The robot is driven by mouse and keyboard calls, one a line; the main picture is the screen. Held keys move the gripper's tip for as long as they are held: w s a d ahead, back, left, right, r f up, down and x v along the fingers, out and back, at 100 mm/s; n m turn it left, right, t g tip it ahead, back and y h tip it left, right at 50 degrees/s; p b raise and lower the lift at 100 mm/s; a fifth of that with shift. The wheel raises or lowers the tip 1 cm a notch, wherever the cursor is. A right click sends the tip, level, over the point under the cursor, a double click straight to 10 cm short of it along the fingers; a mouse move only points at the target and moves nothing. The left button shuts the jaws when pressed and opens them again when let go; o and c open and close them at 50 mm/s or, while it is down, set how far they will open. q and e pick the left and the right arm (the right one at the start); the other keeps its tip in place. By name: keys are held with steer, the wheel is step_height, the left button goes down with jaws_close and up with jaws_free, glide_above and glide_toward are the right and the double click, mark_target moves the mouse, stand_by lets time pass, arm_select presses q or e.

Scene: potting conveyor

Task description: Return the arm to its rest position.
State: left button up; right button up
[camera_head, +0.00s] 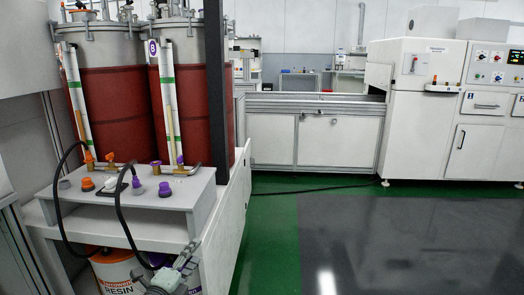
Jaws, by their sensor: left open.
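My left gripper (186,258) shows at the bottom of the head view, left of centre, with part of my left arm at the frame's lower edge. Its grey fingers are open, and I see nothing between them. It appears in front of the lower side of the white stand (222,235) that carries two red tanks. Whether it touches the stand cannot be told. My right gripper is out of view.
Two red tanks (106,110) (188,100) stand at left above a panel with orange and purple fittings (135,188). Black hoses (122,215) hang down near a resin bucket (115,268). A conveyor (312,135) and white machine (420,110) stand behind. The grey floor (410,245) is clear.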

arm_select(q)
steer(key=s+a+f+n+g+y, duration=0.35)
steer(key=s+f+n, duration=0.35)
steer(key=f, duration=0.4)
steer(key=s+a+f+n+g+y, duration=0.25)
steer(key=s+a+f+n, duration=0.2)
steer(key=s+f, duration=0.45)
steer(key=s+f+n+g, duration=0.4)
steer(key=s+f, duration=0.3)
steer(key=s, duration=0.5)
steer(key=s+f+n+g, duration=0.4)
steer(key=s+f, duration=0.3)
steer(key=s, duration=0.5)
steer(key=shift+s+a+f+n, duration=0.2)
steer(key=shift+a+f+n, duration=0.15)
steer(key=shift+n, duration=0.3)
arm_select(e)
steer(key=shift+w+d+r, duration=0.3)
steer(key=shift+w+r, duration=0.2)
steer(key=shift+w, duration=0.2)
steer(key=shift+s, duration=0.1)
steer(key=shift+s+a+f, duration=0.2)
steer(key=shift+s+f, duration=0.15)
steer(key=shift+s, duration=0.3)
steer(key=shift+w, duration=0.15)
